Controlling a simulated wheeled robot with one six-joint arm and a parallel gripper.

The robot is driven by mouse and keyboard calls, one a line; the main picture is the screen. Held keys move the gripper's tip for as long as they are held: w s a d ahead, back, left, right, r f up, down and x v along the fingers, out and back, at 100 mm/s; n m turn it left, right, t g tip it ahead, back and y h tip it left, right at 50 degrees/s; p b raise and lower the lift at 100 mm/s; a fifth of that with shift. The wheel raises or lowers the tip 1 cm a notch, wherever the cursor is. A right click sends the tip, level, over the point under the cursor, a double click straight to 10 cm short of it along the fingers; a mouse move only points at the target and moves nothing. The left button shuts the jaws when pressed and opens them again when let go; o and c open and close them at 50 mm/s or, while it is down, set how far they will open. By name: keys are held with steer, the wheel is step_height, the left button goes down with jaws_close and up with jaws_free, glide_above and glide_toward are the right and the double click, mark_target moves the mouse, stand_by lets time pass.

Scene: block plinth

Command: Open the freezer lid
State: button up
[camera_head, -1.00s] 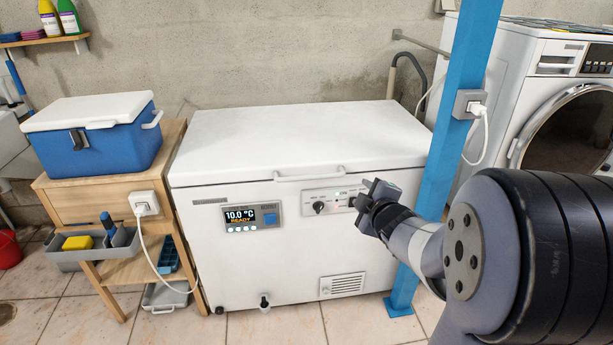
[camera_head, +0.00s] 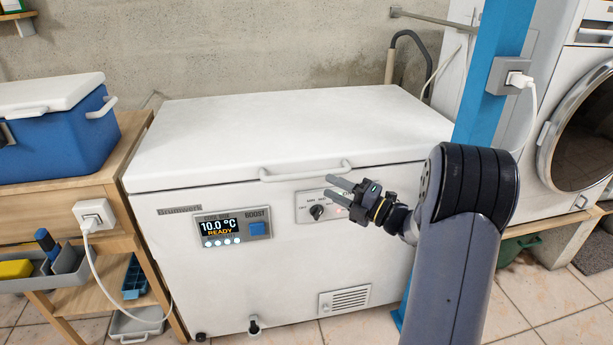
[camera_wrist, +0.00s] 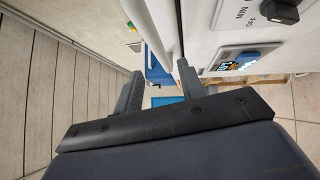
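The white chest freezer (camera_head: 290,270) stands in the middle with its flat lid (camera_head: 280,125) shut. A white bar handle (camera_head: 306,171) runs along the lid's front edge. My gripper (camera_head: 337,189) is open and empty, in front of the control panel, just below and right of the handle's middle in the picture. In the wrist view the fingers (camera_wrist: 158,80) are spread apart. The white handle (camera_wrist: 150,32) shows beyond them, roughly in line with the gap. I cannot tell how far the fingertips are from it, but nothing is gripped.
A blue post (camera_head: 490,90) with a plugged socket stands close to the freezer's right front. A wooden table (camera_head: 70,205) with a blue cooler (camera_head: 60,135) stands on the left. A display (camera_head: 220,228) and knob (camera_head: 317,212) are on the freezer front. A washing machine (camera_head: 580,120) is at right.

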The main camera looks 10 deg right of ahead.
mark_target(307, 175)
steer(key=x, duration=0.8)
steer(key=shift+w+a, duration=0.15)
jaws_close()
stand_by(0.3)
